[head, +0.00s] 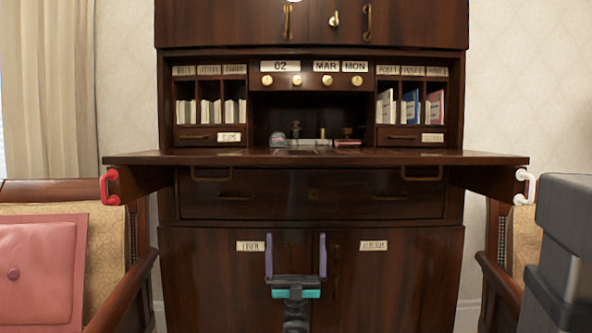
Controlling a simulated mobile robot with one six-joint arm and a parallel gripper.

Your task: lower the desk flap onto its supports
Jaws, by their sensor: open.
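The dark wood desk flap (205,158) is down and looks level, its front edge running across the cabinet. The left support (145,181), with a red handle (110,186), and the right support (478,179), with a white handle (525,187), stick out under the flap's ends. The flap appears to rest on both; any thin gap cannot be made out. Two handle loops, left (211,180) and right (421,180), show just below the flap edge. My gripper (296,246) is open and empty, fingers pointing up, below the flap in front of the lower doors.
Pigeonholes with letters (210,110) and small drawers stand behind the flap. Several small items, including a pink-grey round one (278,140), sit at its back. A chair with a pink cushion (40,270) is at left; another chair (497,270) is at right.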

